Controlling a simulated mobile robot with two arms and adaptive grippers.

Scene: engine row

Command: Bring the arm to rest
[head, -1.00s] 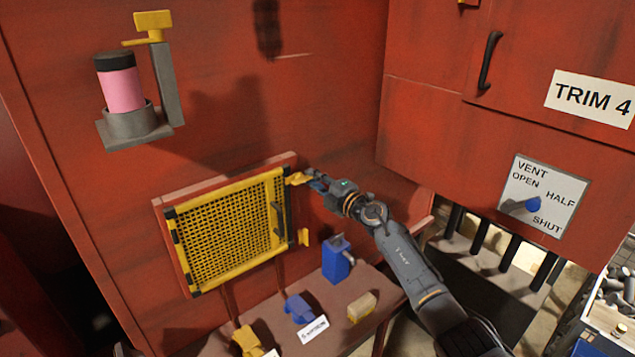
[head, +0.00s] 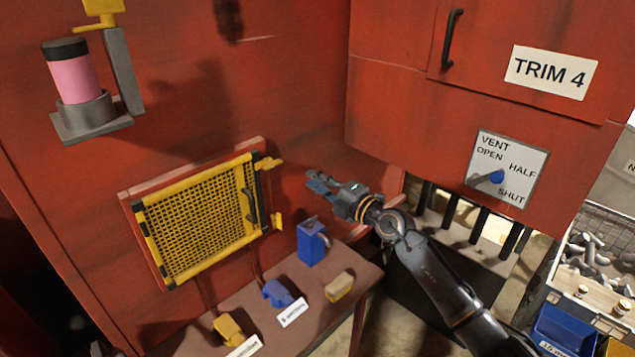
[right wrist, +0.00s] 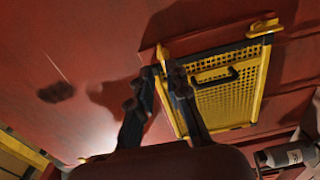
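My right gripper (head: 318,184) hangs in free air in front of the red wall, to the right of the yellow mesh guard (head: 203,222). Its two fingers are a little apart with nothing between them. The yellow latch (head: 268,164) at the guard's upper right corner is clear of the fingers. In the right wrist view the fingers (right wrist: 162,72) show dark before the wall, with the guard (right wrist: 225,95) beyond them. The guard lies closed against its frame. My left gripper is not in view.
Below stands a shelf (head: 315,322) with a blue padlock-like block (head: 311,243), a tan block (head: 340,287) and blue and yellow pieces. A red cabinet with a vent dial (head: 508,168) overhangs at right. A pink canister (head: 74,78) sits upper left. Bins stand lower right.

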